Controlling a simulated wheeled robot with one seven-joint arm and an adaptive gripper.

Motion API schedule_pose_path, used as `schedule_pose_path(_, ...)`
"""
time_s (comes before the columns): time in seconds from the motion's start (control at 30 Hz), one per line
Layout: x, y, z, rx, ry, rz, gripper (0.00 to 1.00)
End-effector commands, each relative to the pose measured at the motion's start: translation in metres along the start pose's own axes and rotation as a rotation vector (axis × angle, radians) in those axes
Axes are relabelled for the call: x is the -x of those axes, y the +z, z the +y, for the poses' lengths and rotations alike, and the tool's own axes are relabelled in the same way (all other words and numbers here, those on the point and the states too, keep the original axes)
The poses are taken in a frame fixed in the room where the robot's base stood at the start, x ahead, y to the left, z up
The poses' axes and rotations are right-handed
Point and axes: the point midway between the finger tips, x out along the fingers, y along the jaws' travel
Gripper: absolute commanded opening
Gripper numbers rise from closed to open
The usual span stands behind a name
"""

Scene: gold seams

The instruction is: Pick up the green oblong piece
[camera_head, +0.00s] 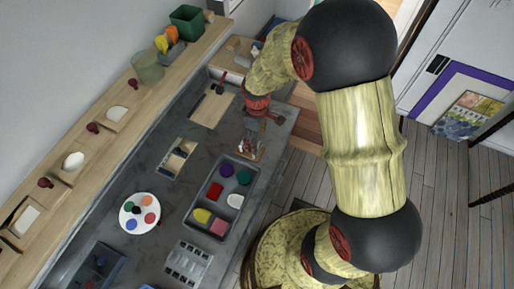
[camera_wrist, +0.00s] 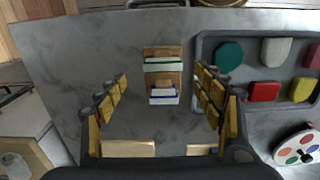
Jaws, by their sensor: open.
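A dark green piece (camera_wrist: 229,56) with a many-sided outline lies in the grey tray (camera_wrist: 201,42). It also shows in the head view (camera_head: 244,177), at the tray's upper right; I cannot tell whether it is the oblong one. My gripper (camera_wrist: 163,80) is open and empty, its yellow-padded fingers wide apart. Below and between them is a small wooden holder (camera_wrist: 176,52) with a white, green-edged item (camera_wrist: 164,66) and a white, blue-edged item (camera_wrist: 163,94). The dark green piece is right of the right finger, apart from it. In the head view my gripper (camera_head: 259,106) is above the counter's far end.
The tray also holds red (camera_wrist: 263,91), white (camera_wrist: 275,50) and yellow (camera_wrist: 302,89) pieces. A round white palette (camera_head: 140,213) and a slotted grey rack (camera_head: 187,264) lie on the dark counter. A wooden ledge (camera_head: 108,116) with several objects runs along the left.

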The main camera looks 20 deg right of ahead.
Motion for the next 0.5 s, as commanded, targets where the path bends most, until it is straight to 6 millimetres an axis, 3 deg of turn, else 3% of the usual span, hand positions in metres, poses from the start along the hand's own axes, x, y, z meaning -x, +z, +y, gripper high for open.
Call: schedule_pose_path(0.5,-0.059,0.002,-0.004,-0.002,-0.001,-0.001,0.68)
